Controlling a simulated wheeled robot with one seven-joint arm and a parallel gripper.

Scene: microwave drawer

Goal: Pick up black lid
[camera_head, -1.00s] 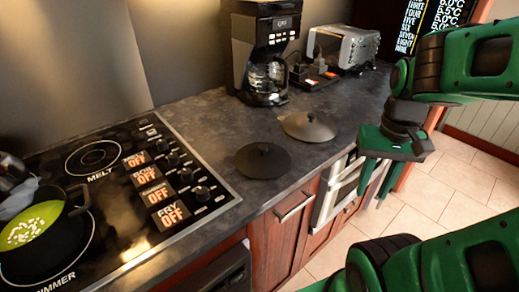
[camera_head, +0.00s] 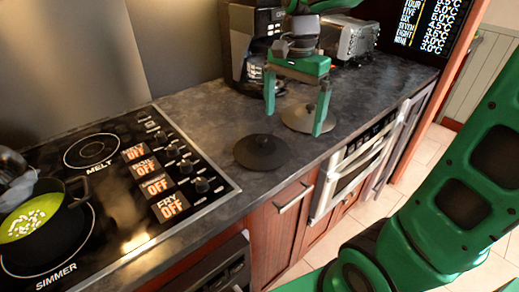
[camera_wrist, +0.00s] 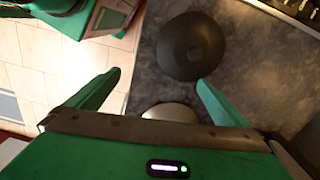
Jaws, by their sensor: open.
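The black lid (camera_head: 262,151) lies flat on the dark countertop, knob up, near the counter's front edge. A greyer lid (camera_head: 300,121) lies just behind and right of it. My gripper (camera_head: 294,120) is open and empty, pointing down above the greyer lid, to the right of and behind the black lid. In the wrist view, the black lid (camera_wrist: 180,60) lies beyond the right fingertip, with nothing between the fingers (camera_wrist: 159,78). The greyer lid (camera_wrist: 168,112) shows partly there, cut off by my gripper's body.
A coffee maker (camera_head: 243,45) and toaster (camera_head: 357,38) stand at the back of the counter, close to my gripper. A stovetop (camera_head: 110,215) with a pot (camera_head: 66,215) is at the left. Cabinet fronts and an oven handle lie below the counter edge.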

